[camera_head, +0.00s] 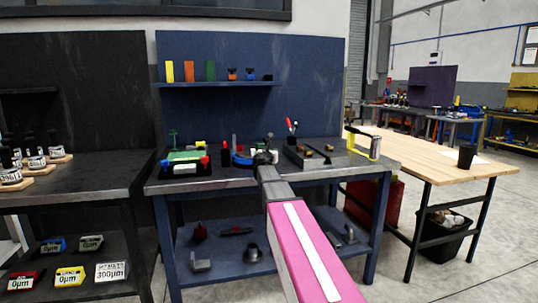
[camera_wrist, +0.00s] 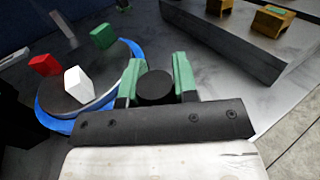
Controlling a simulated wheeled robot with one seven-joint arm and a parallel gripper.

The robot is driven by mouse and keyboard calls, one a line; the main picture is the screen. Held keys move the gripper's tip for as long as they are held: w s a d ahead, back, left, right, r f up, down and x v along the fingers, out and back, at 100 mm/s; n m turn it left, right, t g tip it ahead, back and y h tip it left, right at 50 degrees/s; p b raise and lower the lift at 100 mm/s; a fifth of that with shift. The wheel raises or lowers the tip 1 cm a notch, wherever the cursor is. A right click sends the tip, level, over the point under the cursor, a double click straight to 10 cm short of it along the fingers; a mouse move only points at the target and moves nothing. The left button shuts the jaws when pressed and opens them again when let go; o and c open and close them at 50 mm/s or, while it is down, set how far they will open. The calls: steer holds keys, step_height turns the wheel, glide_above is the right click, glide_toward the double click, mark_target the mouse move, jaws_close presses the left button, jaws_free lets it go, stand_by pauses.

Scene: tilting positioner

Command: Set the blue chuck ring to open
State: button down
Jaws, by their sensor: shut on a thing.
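The blue chuck ring (camera_wrist: 50,118) circles a grey disc (camera_wrist: 95,92) in the wrist view. The disc carries a red block (camera_wrist: 44,65), a white block (camera_wrist: 78,84) and a green block (camera_wrist: 103,36). My gripper (camera_wrist: 157,76) has green fingers shut on a round black knob (camera_wrist: 155,87) just right of the ring. The gripper hides how the knob joins the ring. In the head view the blue ring (camera_head: 240,161) shows small on the bench, beside my gripper (camera_head: 263,158), which my arm partly hides.
A dark tray (camera_wrist: 225,45) with brass-coloured parts (camera_wrist: 271,20) stands right of the chuck. The blue bench (camera_head: 350,172) also holds a green fixture (camera_head: 185,156) at left and a yellow-handled tool (camera_head: 357,131) at right. A back panel with a shelf (camera_head: 215,84) rises behind.

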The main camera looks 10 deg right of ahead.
steer(key=shift+w, duration=0.25)
steer(key=c, duration=0.9)
jaws_free()
steer(key=shift+s, duration=0.1)
steer(key=v, duration=1)
steer(key=shift+s+a, duration=0.15)
steer(key=shift+s, duration=0.15)
